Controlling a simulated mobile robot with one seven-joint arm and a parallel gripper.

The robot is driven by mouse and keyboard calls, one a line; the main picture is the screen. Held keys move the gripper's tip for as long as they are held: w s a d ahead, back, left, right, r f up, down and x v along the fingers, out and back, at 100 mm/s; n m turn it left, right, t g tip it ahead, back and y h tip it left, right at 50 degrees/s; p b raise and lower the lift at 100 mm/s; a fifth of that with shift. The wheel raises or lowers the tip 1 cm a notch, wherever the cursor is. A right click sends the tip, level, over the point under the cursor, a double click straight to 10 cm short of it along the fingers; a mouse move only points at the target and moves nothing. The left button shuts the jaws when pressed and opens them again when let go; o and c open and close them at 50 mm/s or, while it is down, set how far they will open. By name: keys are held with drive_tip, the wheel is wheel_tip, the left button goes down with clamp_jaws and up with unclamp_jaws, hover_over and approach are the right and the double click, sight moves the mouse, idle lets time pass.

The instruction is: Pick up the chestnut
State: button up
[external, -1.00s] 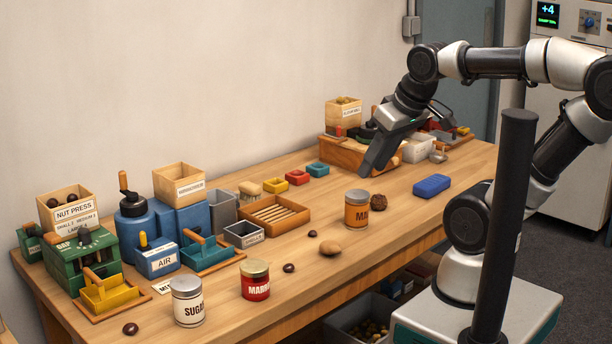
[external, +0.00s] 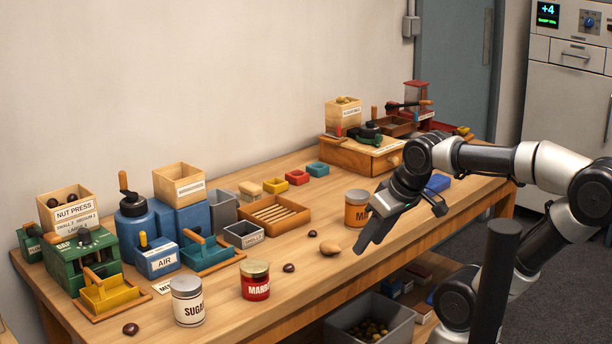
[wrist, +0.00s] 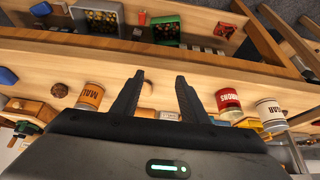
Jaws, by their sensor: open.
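Small glossy dark brown chestnuts lie on the bench, one by the red jar (external: 288,267), one further back (external: 312,233) and one at the front left (external: 130,328). A larger tan nut (external: 330,247) lies near the middle front. My gripper (external: 366,243) is open and empty, above the bench's front edge, just right of the tan nut. In the wrist view my gripper (wrist: 158,76) has its fingers apart, with a small brown shape (wrist: 148,82) partly showing between them. A rough brown ball (wrist: 60,89) shows in the wrist view; my arm hides it in the external view.
The orange-labelled can (external: 356,208) stands close behind my gripper. The red jar (external: 255,281) and sugar can (external: 187,302) stand to the left. A slatted wooden tray (external: 300,220) is behind. A grey crate (external: 395,322) of nuts sits below the bench.

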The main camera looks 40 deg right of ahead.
wheel_tip(320, 180, up, 10)
drive_tip(key=m+g+p, duration=0.6)
drive_tip(key=m+p, duration=0.4)
drive_tip(key=p, duration=0.8)
hover_over(288, 265)
wheel_tip(288, 265, down, 18)
drive_tip(key=b, duration=0.2)
drive_tip(key=shift+s+r+b, duration=0.1)
drive_tip(key=shift+r+b, duration=0.15)
drive_tip(key=shift+b, duration=0.1)
clamp_jaws()
